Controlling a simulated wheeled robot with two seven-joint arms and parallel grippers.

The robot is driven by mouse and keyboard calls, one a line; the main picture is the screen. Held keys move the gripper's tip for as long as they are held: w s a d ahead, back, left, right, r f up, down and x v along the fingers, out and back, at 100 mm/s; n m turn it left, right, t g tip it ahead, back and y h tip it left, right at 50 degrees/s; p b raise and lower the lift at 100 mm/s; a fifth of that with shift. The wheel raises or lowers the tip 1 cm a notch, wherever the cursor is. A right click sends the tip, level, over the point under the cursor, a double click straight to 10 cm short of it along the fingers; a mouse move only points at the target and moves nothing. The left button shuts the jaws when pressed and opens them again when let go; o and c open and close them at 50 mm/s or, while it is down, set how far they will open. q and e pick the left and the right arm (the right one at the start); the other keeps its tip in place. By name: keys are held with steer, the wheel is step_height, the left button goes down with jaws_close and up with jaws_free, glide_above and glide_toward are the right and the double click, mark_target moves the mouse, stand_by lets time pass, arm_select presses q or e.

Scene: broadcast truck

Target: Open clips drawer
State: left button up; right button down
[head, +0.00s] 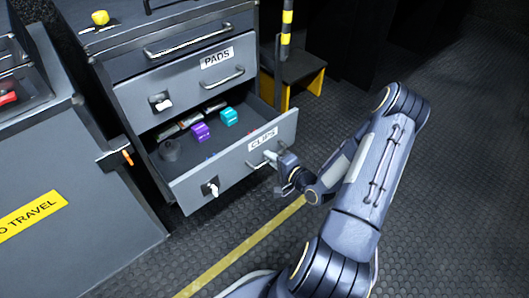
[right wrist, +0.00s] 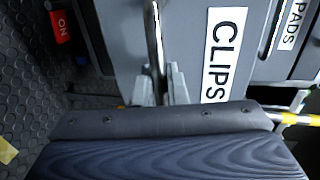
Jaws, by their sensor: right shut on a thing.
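The clips drawer (head: 240,160) is pulled well out of its cabinet in the head view, with its inside showing. Its front carries a white CLIPS label, which also shows in the right wrist view (right wrist: 224,55). My right gripper (head: 273,160) is shut on the drawer's bar handle (right wrist: 155,40); in the right wrist view its fingers (right wrist: 160,85) sit on either side of the bar. My left gripper is not in view.
A grey case (head: 70,190) with a yellow label stands at the left. A yellow-and-black post and stand (head: 294,75) are right of the cabinet. The dark floor (head: 450,180) at the right is clear.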

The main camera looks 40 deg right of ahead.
steer(key=f+v, duration=0.1)
steer(key=v, duration=0.5)
steer(key=shift+s, duration=0.5)
steer(key=shift+f, duration=0.1)
steer(key=shift+d, duration=0.1)
steer(key=c, duration=1.5)
jaws_free()
steer(key=shift+c, duration=0.2)
steer(key=p+v, duration=0.3)
steer(key=v, duration=0.4)
steer(key=shift+s, duration=0.4)
